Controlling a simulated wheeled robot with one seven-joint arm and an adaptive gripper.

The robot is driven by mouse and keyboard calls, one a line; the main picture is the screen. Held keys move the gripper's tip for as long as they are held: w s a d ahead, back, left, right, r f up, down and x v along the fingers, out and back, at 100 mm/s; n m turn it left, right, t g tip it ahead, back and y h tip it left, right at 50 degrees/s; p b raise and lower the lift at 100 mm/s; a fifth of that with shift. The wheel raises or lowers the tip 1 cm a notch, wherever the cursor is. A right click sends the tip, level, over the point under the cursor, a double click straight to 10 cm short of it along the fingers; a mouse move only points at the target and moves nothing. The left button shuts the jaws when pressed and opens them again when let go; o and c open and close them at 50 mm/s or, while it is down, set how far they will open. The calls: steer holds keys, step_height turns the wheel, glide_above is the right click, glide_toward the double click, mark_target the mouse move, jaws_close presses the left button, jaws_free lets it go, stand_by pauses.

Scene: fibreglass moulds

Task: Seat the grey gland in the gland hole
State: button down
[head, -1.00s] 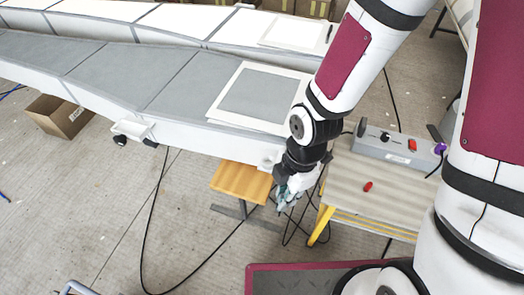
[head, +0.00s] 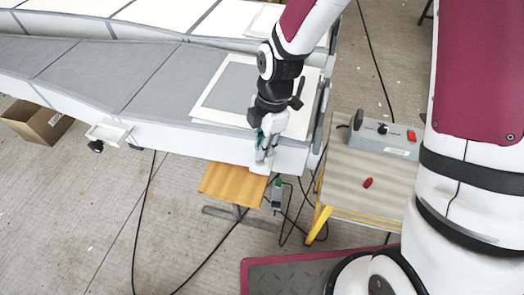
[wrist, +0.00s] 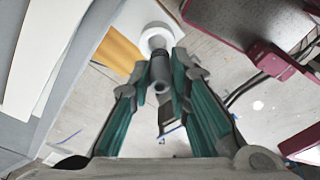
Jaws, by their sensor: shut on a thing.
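My gripper (head: 264,158) is at the front side of the long grey-topped mould (head: 150,75), near its right end. In the wrist view its teal fingers (wrist: 163,75) are shut on the grey gland (wrist: 159,72), a short dark grey cylinder. A white round boss (wrist: 157,37) lies just beyond the gland's far end. The boss also shows below the fingertips in the head view (head: 260,170). The gland overlaps the boss in the wrist view; I cannot tell whether it touches or enters the hole. The gland is not distinguishable in the head view.
A wooden stool (head: 232,184) stands below the mould edge. To the right is a bench (head: 372,172) with a grey control box (head: 385,140) and a red piece (head: 368,183). A green-grey object (head: 277,195) and black cables hang below the boss.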

steer(key=shift+w+f+p, duration=0.15)
steer(key=shift+f+p, duration=0.2)
steer(key=shift+f, duration=1.45)
steer(key=c, duration=1.5)
jaws_free()
steer(key=shift+r, duration=0.1)
step_height(320, 180, up, 12)
steer(key=d+f, duration=0.1)
steer(key=d, duration=0.1)
steer(key=s+d+r+m+t, duration=0.2)
steer(key=s+d+r+m, duration=0.2)
steer(key=r+m, duration=0.2)
steer(key=s+d+r+m+t+h, duration=0.1)
steer(key=s+d+r+m+t, duration=0.1)
steer(key=s+d+r+m, duration=0.3)
steer(key=s+d+r+m+t+b, duration=0.1)
steer(key=s+d+r+m+t, duration=0.1)
steer(key=s+d+r+m, duration=0.3)
step_height(320, 180, up, 4)
steer(key=shift+s+r+m+h, duration=0.1)
steer(key=shift+m+h, duration=0.2)
steer(key=shift+m, duration=3.2)
